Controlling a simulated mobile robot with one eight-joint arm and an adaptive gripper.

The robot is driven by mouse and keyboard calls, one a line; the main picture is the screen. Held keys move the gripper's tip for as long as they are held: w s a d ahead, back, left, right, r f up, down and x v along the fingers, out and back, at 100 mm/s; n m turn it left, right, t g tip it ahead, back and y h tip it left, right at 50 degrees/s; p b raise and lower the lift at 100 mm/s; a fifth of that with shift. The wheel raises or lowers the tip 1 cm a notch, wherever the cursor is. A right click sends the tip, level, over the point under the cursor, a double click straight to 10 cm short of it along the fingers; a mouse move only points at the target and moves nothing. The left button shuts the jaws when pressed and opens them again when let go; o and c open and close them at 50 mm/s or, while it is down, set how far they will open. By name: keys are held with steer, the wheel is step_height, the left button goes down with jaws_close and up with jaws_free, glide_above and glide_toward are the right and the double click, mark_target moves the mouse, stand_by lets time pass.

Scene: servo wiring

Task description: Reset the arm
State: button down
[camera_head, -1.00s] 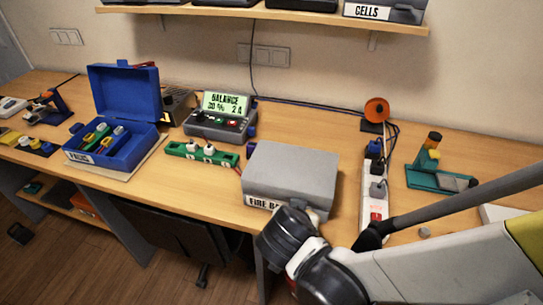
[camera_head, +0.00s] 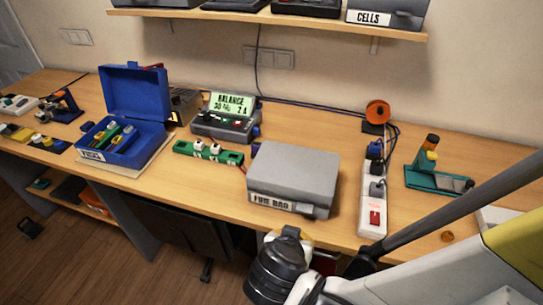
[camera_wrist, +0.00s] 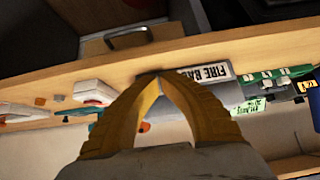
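My arm reaches in from the lower right of the head view, and its dark wrist joint (camera_head: 275,268) is in front of the table's front edge. In the wrist view my gripper (camera_wrist: 155,80) has its two yellow fingers meeting at the tips, with nothing seen between them. The grey fire bag box (camera_head: 292,175) lies closed on the table, above and beyond my wrist in the head view. Its label (camera_wrist: 212,72) shows upside down past the fingers in the wrist view. My fingers are hardly visible in the head view.
On the wooden table are an open blue case (camera_head: 125,147), a balance charger (camera_head: 226,117), a green strip (camera_head: 208,152), a white power strip (camera_head: 373,200), an orange spool (camera_head: 377,112) and a teal stand (camera_head: 438,178). A shelf (camera_head: 250,20) hangs above. Floor is free at lower left.

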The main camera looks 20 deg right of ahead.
steer(key=w+d+r+n+y, duration=0.1)
steer(key=r+n+y, duration=0.1)
steer(key=r, duration=0.4)
steer(key=w+d+r+n+y, duration=0.1)
steer(key=w+r+n+y, duration=0.1)
steer(key=r+n, duration=0.2)
step_height(320, 180, up, 2)
steer(key=shift+d+n+y, duration=0.3)
steer(key=shift+d+n, duration=0.05)
steer(key=shift+n, duration=0.05)
